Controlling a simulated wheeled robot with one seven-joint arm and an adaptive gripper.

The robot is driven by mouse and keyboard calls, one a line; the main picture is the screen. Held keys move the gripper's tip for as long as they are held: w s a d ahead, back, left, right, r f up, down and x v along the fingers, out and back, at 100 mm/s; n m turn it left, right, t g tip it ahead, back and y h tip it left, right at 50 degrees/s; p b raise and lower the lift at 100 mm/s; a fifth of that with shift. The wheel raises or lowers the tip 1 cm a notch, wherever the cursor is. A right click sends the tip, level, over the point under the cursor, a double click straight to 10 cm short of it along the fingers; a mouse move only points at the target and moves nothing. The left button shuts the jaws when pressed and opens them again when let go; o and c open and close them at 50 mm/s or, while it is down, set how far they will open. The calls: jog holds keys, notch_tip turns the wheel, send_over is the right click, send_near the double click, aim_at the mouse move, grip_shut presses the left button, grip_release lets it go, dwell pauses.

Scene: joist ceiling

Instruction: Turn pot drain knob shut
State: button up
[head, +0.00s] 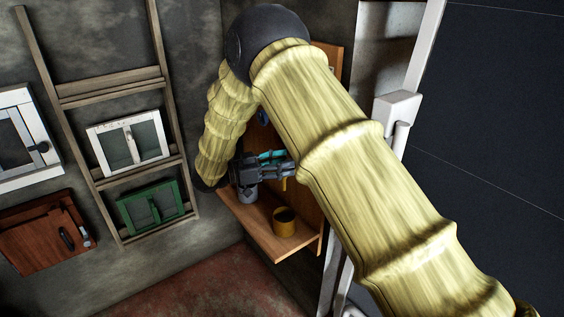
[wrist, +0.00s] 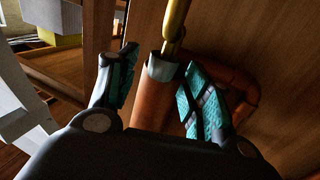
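The wrist view shows an orange-brown cylindrical part (wrist: 152,108) with a grey collar (wrist: 162,68) and a yellow metal rod or spout (wrist: 174,25) at its far end. I cannot tell for sure which of these is the drain knob. My gripper (wrist: 160,60) is open, with one teal-padded finger on either side of the collar. A gap shows on the left; contact on the right is unclear. In the head view my gripper (head: 282,162) is at the wooden shelf unit, above a yellow pot-like vessel (head: 285,223). My arm hides much of the unit.
The shelf unit's lower board (head: 258,228) also holds a grey can-like object (head: 247,194). A blue round part (head: 263,117) is on the unit above my gripper. A wooden rack with a green-framed panel (head: 152,203) stands left. A white upright frame (head: 397,108) stands right.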

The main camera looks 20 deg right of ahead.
jog(key=a, duration=1.2)
jog(key=shift+s, duration=0.3)
jog(key=s+d+f+n+t+y+p, duration=0.1)
jog(key=s+d+n+t+y+p, duration=0.15)
jog(key=s+n+t, duration=0.45)
jog(key=shift+m+t, duration=0.4)
jog(key=shift+m, duration=0.5)
jog(key=p+x, duration=0.1)
jog(key=x, duration=0.5)
jog(key=w+p+x, duration=0.1)
jog(key=x, duration=0.4)
jog(key=shift+w+d+f, duration=0.1)
jog(key=shift+w, duration=0.05)
jog(key=c, duration=1)
